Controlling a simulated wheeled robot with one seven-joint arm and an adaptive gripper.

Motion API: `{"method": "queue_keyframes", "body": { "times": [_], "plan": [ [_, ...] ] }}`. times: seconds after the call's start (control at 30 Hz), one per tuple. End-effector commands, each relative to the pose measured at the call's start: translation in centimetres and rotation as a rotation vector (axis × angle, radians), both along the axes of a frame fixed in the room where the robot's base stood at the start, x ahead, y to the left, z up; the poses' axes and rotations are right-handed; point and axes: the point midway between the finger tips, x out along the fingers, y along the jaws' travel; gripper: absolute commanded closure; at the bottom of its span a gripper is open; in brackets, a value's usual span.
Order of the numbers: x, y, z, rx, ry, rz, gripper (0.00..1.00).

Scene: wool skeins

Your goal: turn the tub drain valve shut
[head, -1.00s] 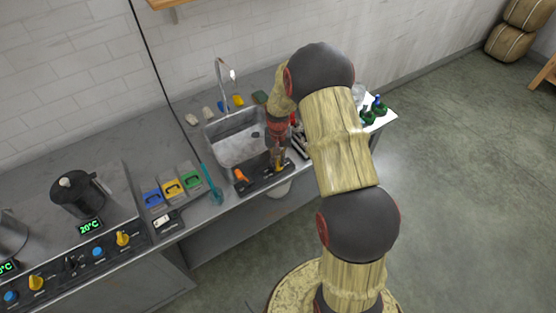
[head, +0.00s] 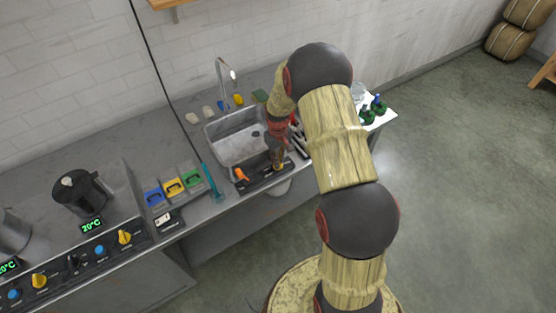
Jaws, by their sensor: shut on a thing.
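The grey metal sink tub (head: 228,150) is set into the counter, with a dark round drain in its floor. A dark panel (head: 256,184) runs along its front edge. An orange handle (head: 241,174) stands on the panel's left part. My gripper (head: 278,165) points down at the panel's right part, to the right of the orange handle. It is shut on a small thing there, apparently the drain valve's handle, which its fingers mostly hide. I cannot make out the handle's angle.
A curved tap (head: 222,75) rises behind the tub. Blue, yellow and green containers (head: 173,187) and a teal stick (head: 211,183) lie to its left. Green bottles (head: 372,110) stand at the right end of the counter. A black pot (head: 80,193) is at far left.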

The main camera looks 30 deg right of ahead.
Motion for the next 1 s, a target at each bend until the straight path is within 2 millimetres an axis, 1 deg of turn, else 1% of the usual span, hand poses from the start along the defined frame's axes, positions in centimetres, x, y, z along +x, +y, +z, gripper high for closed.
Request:
{"method": "queue_keyframes", "body": {
  "times": [0.4,0.43,0.57,0.87,1.0],
  "plan": [
    [0.2,0.0,0.1,-0.002,-0.003,0.008,1.00],
    [0.2,0.0,0.1,-0.002,-0.003,0.008,0.88],
    [0.1,0.0,0.1,-0.001,-0.003,0.007,0.82],
    [0.1,0.0,0.2,-0.001,-0.002,0.007,0.82],
    [0.1,0.0,1.4,-0.001,-0.003,0.006,0.82]
  ]
}}
